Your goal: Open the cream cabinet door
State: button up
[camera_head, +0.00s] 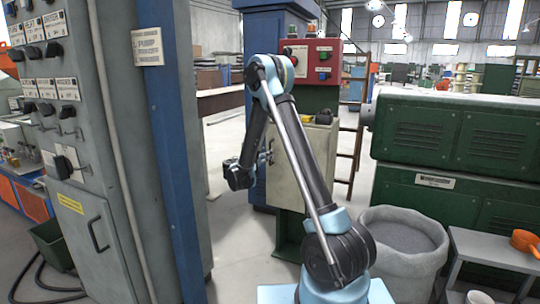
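The cream cabinet (318,148) is a small box behind my arm, mounted on a green stand. Its front door looks closed, but my arm links cover part of it. Small dark parts show at its left edge, and I cannot tell whether they are a handle or part of my gripper. My arm rises from the lower right, bends at the top and comes down to the left of the cabinet. My gripper (262,158) is small and dark there, close to the cabinet's left edge. Its fingers are too small to read, and contact cannot be told.
A grey control cabinet (75,150) with a blue post (165,130) stands close on the left. A red switch box (315,60) is above the cream cabinet. A green machine (450,140), a grey sack bin (400,245) and a grey bench (490,248) fill the right.

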aim_at(270, 162)
jog(key=shift+x, duration=2.05)
grip_shut()
